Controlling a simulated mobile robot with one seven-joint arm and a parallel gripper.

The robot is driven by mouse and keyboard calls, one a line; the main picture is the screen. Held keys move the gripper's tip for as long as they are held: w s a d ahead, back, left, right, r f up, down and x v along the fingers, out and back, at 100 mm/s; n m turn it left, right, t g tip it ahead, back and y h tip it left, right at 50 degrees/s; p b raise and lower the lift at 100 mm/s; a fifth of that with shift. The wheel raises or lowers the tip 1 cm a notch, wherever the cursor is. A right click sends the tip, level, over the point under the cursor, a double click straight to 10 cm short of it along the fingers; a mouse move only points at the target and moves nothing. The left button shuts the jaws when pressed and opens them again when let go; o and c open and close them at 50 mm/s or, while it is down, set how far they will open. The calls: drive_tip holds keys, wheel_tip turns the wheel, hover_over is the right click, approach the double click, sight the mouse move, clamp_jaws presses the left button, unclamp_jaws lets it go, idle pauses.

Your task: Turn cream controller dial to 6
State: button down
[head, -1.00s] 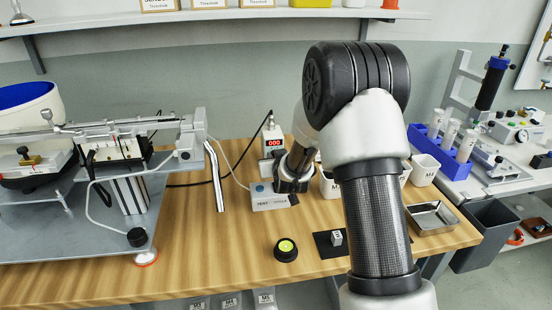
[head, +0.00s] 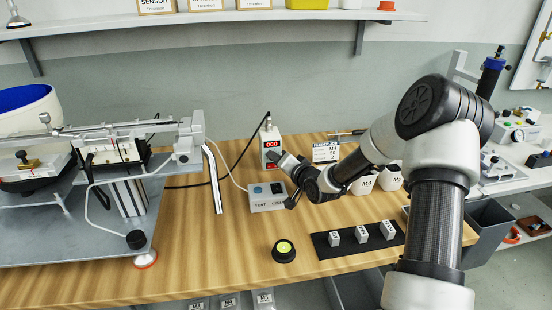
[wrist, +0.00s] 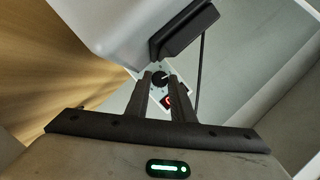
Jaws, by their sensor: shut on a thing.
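The cream controller (head: 270,141) stands upright at the back of the wooden table, with a red display that seems to read 000. My gripper (head: 275,158) reaches it from the right, at its lower front, and hides the dial in the head view. In the wrist view, the black dial (wrist: 160,79) sits between the tips of my gripper (wrist: 160,76), which is shut on it. Part of the red display (wrist: 168,101) shows just beside the right finger. The dial's marks are too small to read.
A grey-white box (head: 268,204) with a blue button stands just in front of the controller. A black button with a yellow-green top (head: 284,248) and a black mat (head: 322,249) with 3 small blocks lie nearer. A metal apparatus (head: 60,225) fills the left.

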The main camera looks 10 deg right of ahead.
drive_tip(key=m, duration=0.1)
drive_tip(key=m+y, duration=0.1)
drive_tip(key=m+t, duration=0.1)
drive_tip(key=shift+d+f, duration=0.15)
drive_tip(key=shift+f, duration=0.1)
drive_tip(key=shift+m+t+y, duration=0.3)
drive_tip(key=shift+m+y, duration=0.1)
drive_tip(key=shift+m, duration=0.5)
